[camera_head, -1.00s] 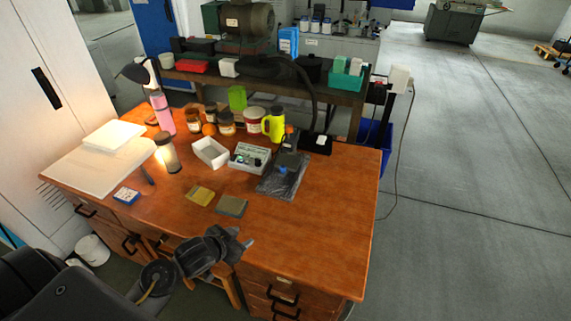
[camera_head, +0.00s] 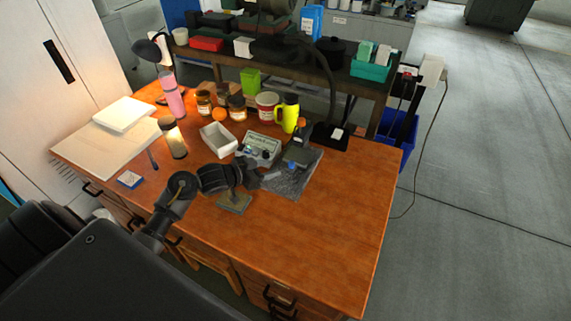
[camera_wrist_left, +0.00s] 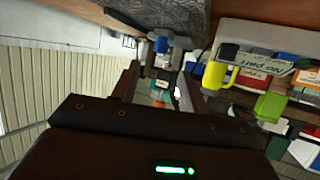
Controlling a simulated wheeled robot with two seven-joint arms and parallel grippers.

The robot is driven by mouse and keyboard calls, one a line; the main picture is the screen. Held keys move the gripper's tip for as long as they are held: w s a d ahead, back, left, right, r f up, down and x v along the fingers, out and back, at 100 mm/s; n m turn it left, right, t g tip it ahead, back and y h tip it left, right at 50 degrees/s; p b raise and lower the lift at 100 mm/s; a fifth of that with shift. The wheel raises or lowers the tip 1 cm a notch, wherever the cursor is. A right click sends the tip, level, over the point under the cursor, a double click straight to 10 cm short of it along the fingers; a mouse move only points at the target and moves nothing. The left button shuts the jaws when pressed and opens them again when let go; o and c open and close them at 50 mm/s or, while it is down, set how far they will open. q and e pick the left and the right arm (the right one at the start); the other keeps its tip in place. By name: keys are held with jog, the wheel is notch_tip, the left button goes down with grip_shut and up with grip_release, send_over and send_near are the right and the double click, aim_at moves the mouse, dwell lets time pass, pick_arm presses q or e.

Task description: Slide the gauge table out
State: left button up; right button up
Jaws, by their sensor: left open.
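A dark grey speckled slab (camera_head: 288,184) lies on the wooden desk, with a small dark gauge fixture (camera_head: 297,155) on it that has a blue part (camera_head: 292,166) low at its front. I cannot tell exactly which piece is the gauge table. In the left wrist view the slab (camera_wrist_left: 165,18) is at the top, and the blue part (camera_wrist_left: 161,45) shows just beyond the fingers. My left gripper (camera_head: 268,178) is open and empty, above the desk at the slab's left edge, apart from the fixture. My right gripper is not in view.
A small greenish block (camera_head: 235,203) lies below my wrist. The desk's right front (camera_head: 320,240) is clear.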

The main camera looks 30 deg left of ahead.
aim_at(289, 165)
pick_arm(q)
jog(key=x, duration=0.8)
jog(key=shift+a+f, duration=0.1)
grip_shut()
jog(key=shift+s, duration=0.1)
